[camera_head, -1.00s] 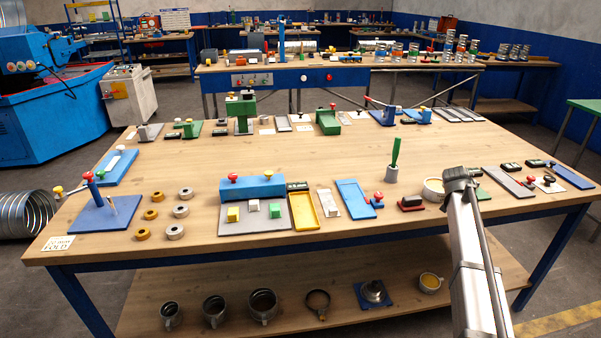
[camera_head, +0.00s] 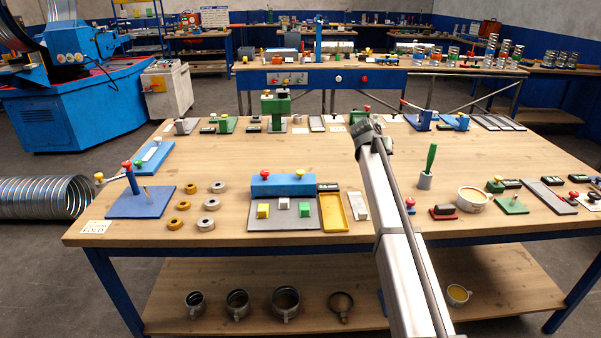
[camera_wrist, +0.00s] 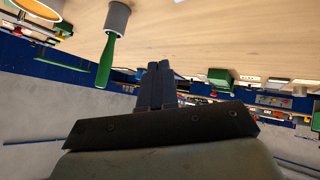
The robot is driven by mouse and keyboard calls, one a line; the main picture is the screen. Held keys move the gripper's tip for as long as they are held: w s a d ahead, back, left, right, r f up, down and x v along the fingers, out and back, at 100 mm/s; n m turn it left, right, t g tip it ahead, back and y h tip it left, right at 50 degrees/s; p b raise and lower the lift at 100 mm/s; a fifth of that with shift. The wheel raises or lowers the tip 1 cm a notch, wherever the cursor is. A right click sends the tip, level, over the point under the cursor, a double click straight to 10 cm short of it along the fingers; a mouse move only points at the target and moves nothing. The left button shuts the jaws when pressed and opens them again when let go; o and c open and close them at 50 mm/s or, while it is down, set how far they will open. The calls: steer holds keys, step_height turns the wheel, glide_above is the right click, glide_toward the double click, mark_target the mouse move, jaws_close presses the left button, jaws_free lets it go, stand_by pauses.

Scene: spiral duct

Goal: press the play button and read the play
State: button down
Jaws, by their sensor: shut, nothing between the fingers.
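I cannot tell which button is the play button; no label or reading is legible. A green fixture with a yellow knob (camera_head: 495,178) and more dark displays (camera_head: 553,181) are at the right. In the wrist view my gripper (camera_wrist: 158,70) is shut and empty, apart from the objects in sight. In the head view my arm reaches over the table, its fingertips hidden behind its dark end.
A yellow tray (camera_head: 334,212) lies left of my arm. Several rings lie at the left. The table's centre is mostly clear.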

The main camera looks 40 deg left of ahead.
steer(key=s+a+r+n, duration=0.2)
steer(key=s+a+r, duration=0.2)
steer(key=s+a, duration=0.85)
step_height(320, 180, up, 3)
steer(key=n, duration=0.1)
glide_above(298, 172)
steer(key=shift+f, duration=0.15)
steer(key=shift+f, duration=0.15)
steer(key=shift+f, duration=4.25)
steer(key=shift+f, duration=0.25)
steer(key=shift+f, duration=0.2)
